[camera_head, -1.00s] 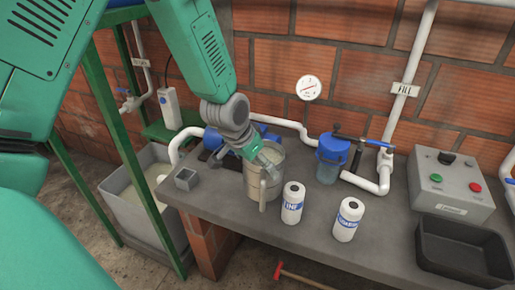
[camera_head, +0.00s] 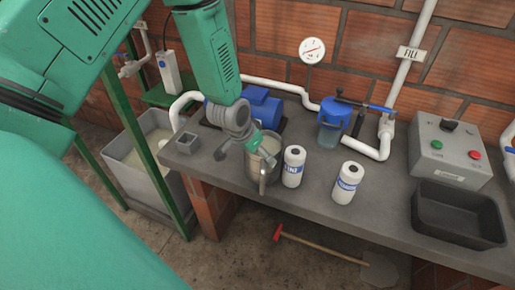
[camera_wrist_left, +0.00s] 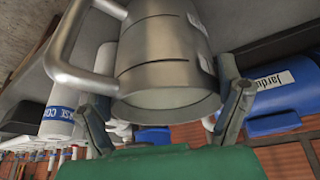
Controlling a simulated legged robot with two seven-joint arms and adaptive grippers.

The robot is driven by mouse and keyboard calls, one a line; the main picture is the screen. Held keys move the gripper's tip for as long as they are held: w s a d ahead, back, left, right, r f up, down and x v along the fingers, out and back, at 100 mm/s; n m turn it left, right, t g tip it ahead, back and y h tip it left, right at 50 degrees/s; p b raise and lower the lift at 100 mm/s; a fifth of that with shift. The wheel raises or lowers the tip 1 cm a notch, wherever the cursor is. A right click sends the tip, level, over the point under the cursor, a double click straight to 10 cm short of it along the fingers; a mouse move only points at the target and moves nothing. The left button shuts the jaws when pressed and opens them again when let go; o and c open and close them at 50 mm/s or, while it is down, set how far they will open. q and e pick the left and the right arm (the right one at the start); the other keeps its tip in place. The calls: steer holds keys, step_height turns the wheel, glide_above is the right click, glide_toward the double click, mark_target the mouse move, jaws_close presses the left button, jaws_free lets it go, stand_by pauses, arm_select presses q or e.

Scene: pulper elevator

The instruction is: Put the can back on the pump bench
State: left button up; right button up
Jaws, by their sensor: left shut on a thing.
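The can (camera_head: 255,172) is a grey metal mug-like vessel with a side handle, at the left part of the grey pump bench (camera_head: 310,205). My left gripper (camera_head: 246,146) is shut on it near its rim. In the left wrist view the can (camera_wrist_left: 165,65) sits between the two fingers (camera_wrist_left: 165,118), with its open mouth and bent handle showing. The can looks roughly upright. Its base is close to the bench top near the front edge, but I cannot tell whether it touches. My right gripper is not in view.
Behind are a blue pump (camera_head: 262,104) and a blue-topped filter (camera_head: 332,120). A control box (camera_head: 450,150) and black tray (camera_head: 458,215) occupy the right.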

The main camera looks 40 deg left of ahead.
arm_select(q)
steer(key=shift+a+r, duration=0.1)
steer(key=o, duration=1.5)
steer(key=shift+a, duration=0.1)
steer(key=shift+o, duration=0.2)
steer(key=shift+a, duration=0.15)
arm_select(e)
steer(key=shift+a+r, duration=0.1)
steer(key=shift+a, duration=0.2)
arm_select(q)
steer(key=d+v, duration=0.1)
steer(key=v, duration=1.1)
steer(key=s+d+f+g, duration=0.2)
steer(key=s+f, duration=0.7)
steer(key=s, duration=0.2)
steer(key=s+d+f+g, duration=0.2)
steer(key=s+d+f, duration=0.1)
steer(key=s+f, duration=0.7)
steer(key=shift+s+d+f+n+y, duration=0.3)
steer(key=shift+s+y, duration=0.1)
steer(key=shift+s, duration=0.6)
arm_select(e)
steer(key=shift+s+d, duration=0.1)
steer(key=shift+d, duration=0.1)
